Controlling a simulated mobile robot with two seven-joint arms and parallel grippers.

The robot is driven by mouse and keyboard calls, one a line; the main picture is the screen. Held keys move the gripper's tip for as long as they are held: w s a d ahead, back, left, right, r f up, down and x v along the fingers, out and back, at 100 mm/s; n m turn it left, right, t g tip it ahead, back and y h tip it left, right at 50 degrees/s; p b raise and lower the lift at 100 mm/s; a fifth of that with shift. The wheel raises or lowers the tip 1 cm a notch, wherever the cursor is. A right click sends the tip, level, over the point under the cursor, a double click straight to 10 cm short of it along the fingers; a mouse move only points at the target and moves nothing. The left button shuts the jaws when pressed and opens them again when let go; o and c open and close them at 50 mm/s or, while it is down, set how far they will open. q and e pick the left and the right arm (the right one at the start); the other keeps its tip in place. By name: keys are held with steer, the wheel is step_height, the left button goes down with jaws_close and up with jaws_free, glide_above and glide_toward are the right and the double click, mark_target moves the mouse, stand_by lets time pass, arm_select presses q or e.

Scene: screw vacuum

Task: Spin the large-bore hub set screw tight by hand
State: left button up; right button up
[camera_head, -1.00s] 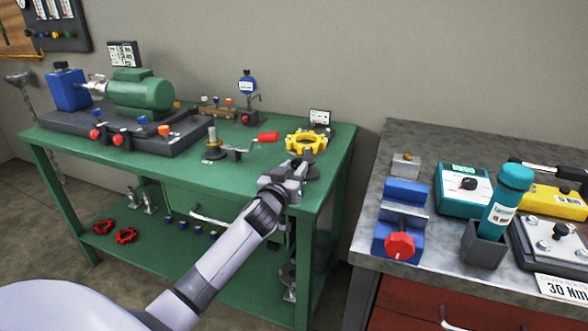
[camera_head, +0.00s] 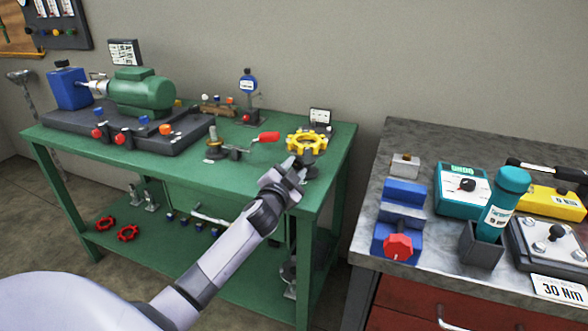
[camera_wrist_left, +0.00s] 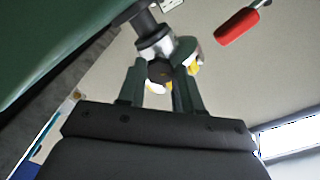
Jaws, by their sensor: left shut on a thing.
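The yellow toothed hub (camera_head: 307,143) sits on a dark stand near the right end of the green bench. My left gripper (camera_head: 292,167) is at the near side of the hub, just below it in the head view. In the left wrist view, my left gripper's fingers (camera_wrist_left: 159,85) are closed around a small dark piece (camera_wrist_left: 159,71), which looks like the set screw. A grey metal part and bits of yellow show just beyond the fingertips. In the head view, the gripper hides the screw. My right gripper is not in view.
A crank with a red handle (camera_head: 269,137) stands left of the hub. A green motor (camera_head: 141,92) is at the bench's left. A grey-topped cabinet at right holds a blue vise (camera_head: 401,222), a teal bottle (camera_head: 506,198) and testers.

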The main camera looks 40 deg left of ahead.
arm_select(q)
steer(key=shift+m, duration=0.4)
steer(key=o, duration=1)
steer(key=shift+o, duration=0.2)
steer(key=v, duration=0.7)
steer(key=shift+s+f, duration=0.1)
steer(key=shift+s, duration=0.05)
